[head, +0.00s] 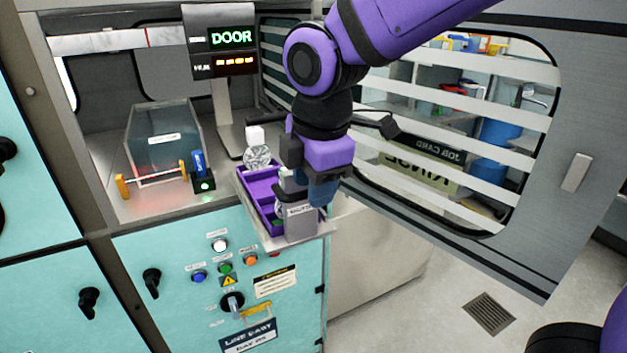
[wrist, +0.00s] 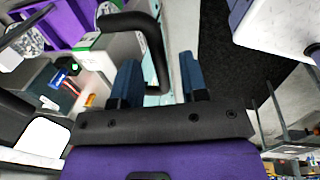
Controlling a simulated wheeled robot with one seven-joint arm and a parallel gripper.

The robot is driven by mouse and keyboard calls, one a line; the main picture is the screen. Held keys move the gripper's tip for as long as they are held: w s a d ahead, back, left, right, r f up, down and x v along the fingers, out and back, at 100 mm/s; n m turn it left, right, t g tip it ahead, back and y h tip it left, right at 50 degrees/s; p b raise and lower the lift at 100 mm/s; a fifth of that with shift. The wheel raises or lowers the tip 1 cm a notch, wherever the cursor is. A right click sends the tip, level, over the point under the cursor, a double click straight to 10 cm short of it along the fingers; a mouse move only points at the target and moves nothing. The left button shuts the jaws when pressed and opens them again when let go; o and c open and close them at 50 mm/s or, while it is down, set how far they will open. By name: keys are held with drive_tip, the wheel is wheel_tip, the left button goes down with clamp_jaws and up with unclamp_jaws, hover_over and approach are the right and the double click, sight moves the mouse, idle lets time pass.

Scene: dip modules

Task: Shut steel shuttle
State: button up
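The steel shuttle (head: 301,224) sticks out at the front of the bench opening, with a labelled steel front plate. A purple tray (head: 249,184) lies on it. My gripper (head: 322,192) is at the shuttle's right end, with its blue fingers pointing down. In the wrist view my gripper (wrist: 160,60) is open, with a wide gap between the blue fingers. A black bent handle (wrist: 145,22) rises beside the steel block (wrist: 121,48), and one leg shows between the fingers. I cannot tell whether the fingers touch it. The arm partly hides the shuttle in the head view.
A display reading DOOR (head: 231,39) stands behind the shuttle. A clear box (head: 165,135) and an orange-ended bar (head: 155,180) are on the left of the bench. A striped window door (head: 575,175) hangs open at right. Buttons (head: 220,245) sit below.

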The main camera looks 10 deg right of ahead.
sight(253, 128)
clamp_jaws()
drive_tip(key=shift+w, duration=0.15)
drive_tip(key=w+a, duration=0.3)
drive_tip(key=w, duration=0.7)
drive_tip(key=w+a, duration=0.2)
drive_tip(key=w, duration=0.7)
drive_tip(key=w+a, duration=0.3)
drive_tip(key=w, duration=0.7)
drive_tip(key=shift+w+a, duration=0.3)
drive_tip(key=shift+w, duration=0.05)
unclamp_jaws()
